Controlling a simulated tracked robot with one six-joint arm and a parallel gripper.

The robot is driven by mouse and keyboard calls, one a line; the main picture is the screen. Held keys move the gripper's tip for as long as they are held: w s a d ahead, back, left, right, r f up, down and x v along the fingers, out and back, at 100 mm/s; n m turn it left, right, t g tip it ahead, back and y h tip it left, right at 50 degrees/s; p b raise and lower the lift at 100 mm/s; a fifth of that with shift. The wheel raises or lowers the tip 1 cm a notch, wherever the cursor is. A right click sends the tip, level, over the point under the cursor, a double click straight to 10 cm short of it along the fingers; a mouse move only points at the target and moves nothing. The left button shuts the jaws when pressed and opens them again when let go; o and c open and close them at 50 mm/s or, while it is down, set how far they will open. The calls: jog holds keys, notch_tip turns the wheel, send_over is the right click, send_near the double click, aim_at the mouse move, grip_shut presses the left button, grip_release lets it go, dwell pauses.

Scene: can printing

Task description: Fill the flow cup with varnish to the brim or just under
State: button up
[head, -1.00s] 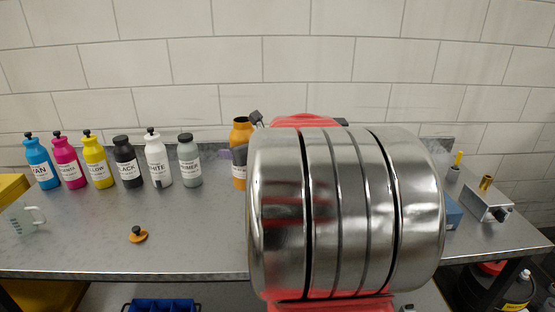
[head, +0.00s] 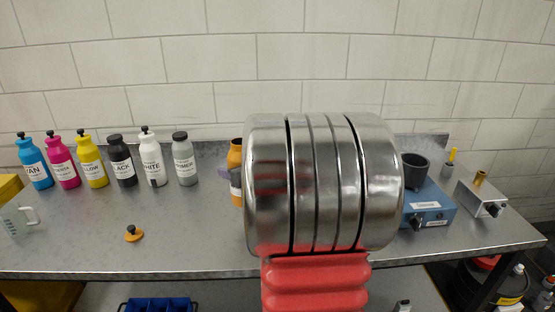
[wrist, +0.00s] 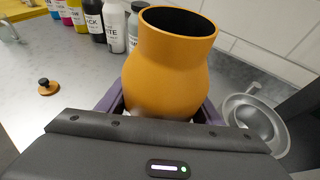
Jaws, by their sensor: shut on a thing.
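An open orange bottle (wrist: 168,75) with a wide dark mouth fills the middle of the wrist view; its contents do not show. My gripper (wrist: 160,108) is shut on it, with purple fingers on both sides of its lower body. In the head view the bottle (head: 236,157) is mostly hidden behind my arm, looking upright. A shiny silver round vessel (wrist: 258,122) with a small handle is to its right in the wrist view; I cannot tell if this is the flow cup. A small brass cup-like piece (head: 480,177) sits on a grey box at the right.
Several labelled ink bottles (head: 121,160) stand in a row at the back left. An orange cap with a black knob (head: 133,233) lies on the bench (head: 80,247). A clear jug (head: 16,221) is at the left edge. A blue device (head: 428,205) with a black cup is at the right.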

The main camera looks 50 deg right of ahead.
aim_at(232, 149)
jog(key=shift+f+m+t+y, duration=0.3)
jog(key=shift+m+y, duration=0.1)
jog(key=shift+m, duration=0.2)
jog(key=shift+r, duration=0.15)
notch_tip(232, 149, up, 5)
jog(key=m, duration=0.1)
jog(key=m+y+p, duration=0.1)
jog(key=shift+s+d+m+t+y, duration=0.1)
jog(key=shift+d+m+t+y, duration=0.05)
jog(key=shift+m+t+y, duration=0.2)
jog(key=shift+s+d+r+m+t+p, duration=0.1)
jog(key=shift+d+r+m+t+p, duration=0.1)
jog(key=shift+r+m+t+p, duration=0.35)
dwell(0.8)
jog(key=shift+w+a+f+m+t+y+p, duration=0.15)
jog(key=shift+a+m+t+y+p, duration=0.1)
jog(key=shift+m+y+p, duration=0.35)
jog(key=shift+w+a+f+m+t+y+p, duration=0.15)
jog(key=shift+a+m+p, duration=0.15)
jog(key=shift+m, duration=0.5)
dwell(2.1)
jog(key=shift+a+r+m+t+p, duration=0.15)
jog(key=shift+r+m+t+p, duration=0.15)
jog(key=shift+r+m+p, duration=0.3)
dwell(1.0)
